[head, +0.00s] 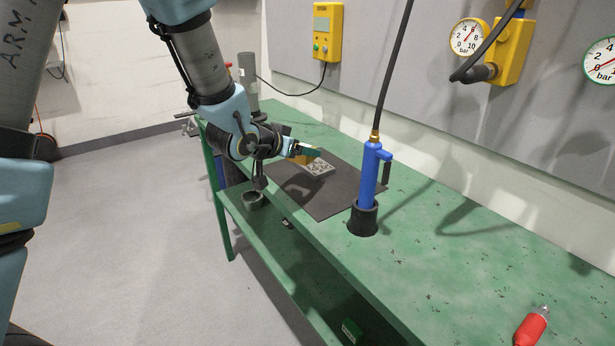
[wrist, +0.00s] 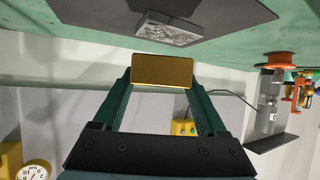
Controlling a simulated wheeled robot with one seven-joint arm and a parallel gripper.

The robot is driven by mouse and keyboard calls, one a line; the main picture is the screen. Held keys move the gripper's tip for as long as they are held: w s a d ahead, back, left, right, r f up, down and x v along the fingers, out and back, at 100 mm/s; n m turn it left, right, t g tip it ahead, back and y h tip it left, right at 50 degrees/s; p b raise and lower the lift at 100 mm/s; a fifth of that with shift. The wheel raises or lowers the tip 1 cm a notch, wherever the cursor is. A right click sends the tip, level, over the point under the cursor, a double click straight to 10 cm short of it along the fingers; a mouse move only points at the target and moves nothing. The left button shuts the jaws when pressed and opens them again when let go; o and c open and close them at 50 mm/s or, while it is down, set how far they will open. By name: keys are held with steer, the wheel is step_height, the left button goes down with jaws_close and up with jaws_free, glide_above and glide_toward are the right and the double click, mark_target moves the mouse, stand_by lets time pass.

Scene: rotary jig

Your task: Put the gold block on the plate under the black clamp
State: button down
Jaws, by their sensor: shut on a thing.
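The gold block (wrist: 162,70) is held between the two green fingers of my gripper (wrist: 162,84) in the wrist view. In the head view my gripper (head: 308,152) is over the dark mat, and a little of the gold block (head: 306,160) shows below it. The block appears to be off the mat, close to a grey patterned metal piece (head: 320,168) lying there, which also shows in the wrist view (wrist: 168,28). I cannot make out the black clamp or its plate for certain. A grey column on an orange base (wrist: 278,59) stands at the right in the wrist view.
The dark mat (head: 330,196) lies on the green bench (head: 440,240). A blue tool in a black holder (head: 363,220) stands at the mat's near right corner, with a hose rising from it. A red-handled item (head: 530,328) lies at the lower right. Much of the right bench is clear.

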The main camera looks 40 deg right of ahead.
steer(key=shift+f+p, duration=0.55)
steer(key=shift+f, duration=2.75)
steer(key=shift+f, duration=0.2)
jaws_free()
steer(key=shift+r, duration=0.1)
steer(key=shift+a+r, duration=0.1)
steer(key=b+v, duration=0.2)
steer(key=v, duration=0.9)
steer(key=shift+s+a+r, duration=0.15)
steer(key=shift+s+a, duration=0.05)
steer(key=shift+a, duration=0.15)
